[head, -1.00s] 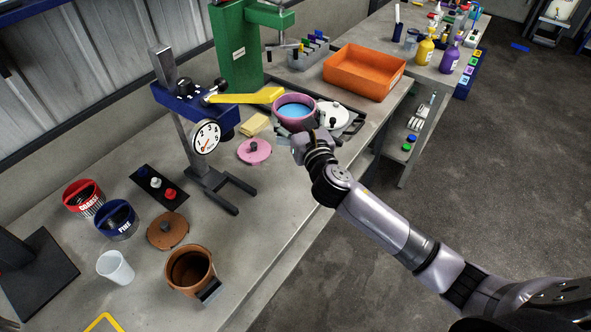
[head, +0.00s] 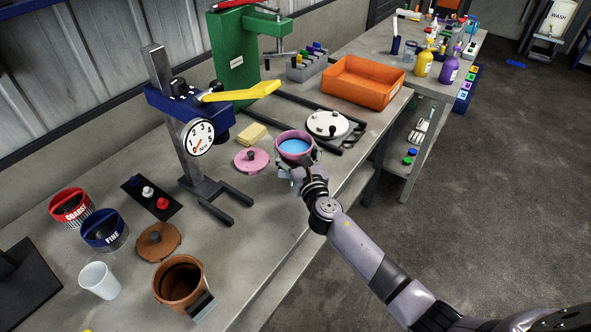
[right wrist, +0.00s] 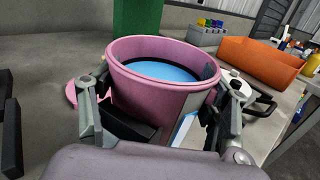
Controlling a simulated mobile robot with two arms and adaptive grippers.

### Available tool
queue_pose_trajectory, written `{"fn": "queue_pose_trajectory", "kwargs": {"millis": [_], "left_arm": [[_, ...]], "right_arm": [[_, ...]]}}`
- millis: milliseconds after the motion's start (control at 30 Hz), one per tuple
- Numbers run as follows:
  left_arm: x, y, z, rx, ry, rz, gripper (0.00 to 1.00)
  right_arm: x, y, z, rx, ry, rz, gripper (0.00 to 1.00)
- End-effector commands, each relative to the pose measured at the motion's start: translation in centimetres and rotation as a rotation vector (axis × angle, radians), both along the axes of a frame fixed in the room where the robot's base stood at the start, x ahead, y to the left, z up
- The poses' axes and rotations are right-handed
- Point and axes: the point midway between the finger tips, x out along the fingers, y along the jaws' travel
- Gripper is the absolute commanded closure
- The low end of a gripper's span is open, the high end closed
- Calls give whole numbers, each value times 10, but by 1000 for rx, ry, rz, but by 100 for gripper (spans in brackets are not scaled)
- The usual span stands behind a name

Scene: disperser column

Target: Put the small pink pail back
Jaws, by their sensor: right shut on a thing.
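The small pink pail (head: 294,146) holds light blue liquid and is upright near the front edge of the bench. My right gripper (head: 297,172) is shut on it. In the right wrist view the pail (right wrist: 150,95) fills the middle, with a finger of my right gripper (right wrist: 160,125) on each side of its wall. I cannot tell whether its base touches the bench. My left gripper is not in view.
A yellow sponge (head: 252,134), a white lid (head: 328,124) and an orange tray (head: 362,82) lie behind the pail. A blue stand with a dial (head: 199,137) and yellow lever is at left. A copper pot (head: 180,284) stands at the front left.

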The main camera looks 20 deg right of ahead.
Motion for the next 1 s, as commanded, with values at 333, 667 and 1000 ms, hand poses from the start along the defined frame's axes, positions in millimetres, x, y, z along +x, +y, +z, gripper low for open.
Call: {"fn": "queue_pose_trajectory", "kwargs": {"millis": [333, 667, 1000], "left_arm": [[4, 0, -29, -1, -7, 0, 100], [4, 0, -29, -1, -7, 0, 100], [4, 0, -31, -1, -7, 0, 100]], "right_arm": [[0, 0, -42, 2, -2, 0, 76], [0, 0, -44, 1, -3, 1, 76], [0, 0, -48, 1, 0, 0, 15]]}}
